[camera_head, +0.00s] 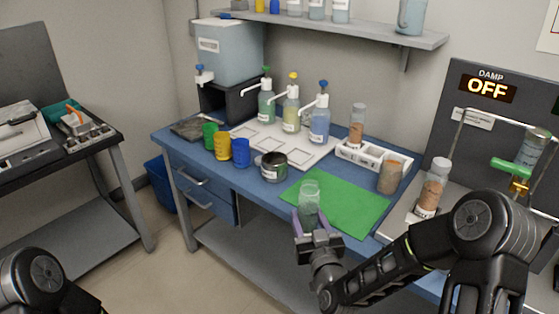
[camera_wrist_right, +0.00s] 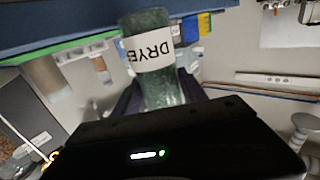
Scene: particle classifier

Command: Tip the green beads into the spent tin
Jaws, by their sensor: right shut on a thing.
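My right gripper (camera_head: 312,226) is shut on a clear vial (camera_head: 309,194) with green contents. The vial stands about upright in the head view, in front of the green mat's front edge. My left gripper is out of view.
The green mat (camera_head: 345,206) is bare. Green, yellow and blue cups (camera_head: 223,147) stand left of the tin. Pump bottles (camera_head: 291,112) stand behind it on a white tray. Jars with brown contents (camera_head: 390,176) and a white rack (camera_head: 372,157) are at right.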

